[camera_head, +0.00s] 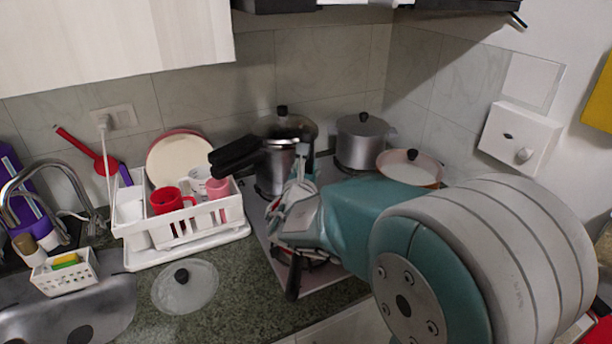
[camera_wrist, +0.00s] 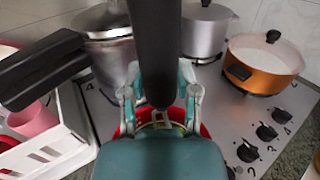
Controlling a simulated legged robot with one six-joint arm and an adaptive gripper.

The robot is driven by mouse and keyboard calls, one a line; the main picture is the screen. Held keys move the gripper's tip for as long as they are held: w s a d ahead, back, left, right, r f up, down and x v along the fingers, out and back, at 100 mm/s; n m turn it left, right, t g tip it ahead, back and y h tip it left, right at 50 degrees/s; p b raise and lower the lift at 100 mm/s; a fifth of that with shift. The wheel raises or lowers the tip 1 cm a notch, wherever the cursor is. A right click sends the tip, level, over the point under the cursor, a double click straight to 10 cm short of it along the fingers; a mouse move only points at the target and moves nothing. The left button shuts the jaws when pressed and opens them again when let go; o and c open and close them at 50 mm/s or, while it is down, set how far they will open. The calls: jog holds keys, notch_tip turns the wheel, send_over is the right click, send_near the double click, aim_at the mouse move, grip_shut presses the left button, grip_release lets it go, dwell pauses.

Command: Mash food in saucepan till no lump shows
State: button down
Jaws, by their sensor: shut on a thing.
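My gripper (camera_wrist: 160,105) is shut on a black handle (camera_wrist: 155,45), which stands up between its fingers in the wrist view; what is at the handle's lower end is mostly hidden. A red pan (camera_wrist: 206,131) shows as a rim behind and below the fingers, on the stove. In the head view my gripper (camera_head: 290,210) is over the stove's left part, and my arm covers most of what is beneath. A dark handle (camera_head: 293,280) sticks out there toward the front edge.
A pressure cooker (camera_wrist: 108,50) with a black handle, a lidded grey pot (camera_head: 362,145) and an orange lidded pan (camera_wrist: 262,65) stand around the gripper. A white dish rack (camera_head: 185,240) is to the left. A glass lid (camera_head: 200,292) lies on the counter.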

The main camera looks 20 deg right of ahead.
jog(key=shift+r, duration=0.2)
jog(key=a, duration=0.3)
jog(key=shift+s+a, duration=0.15)
jog(key=shift+s, duration=0.25)
notch_tip(320, 180, down, 4)
jog(key=shift+f, duration=0.15)
dwell(0.7)
jog(key=shift+r, duration=2.15)
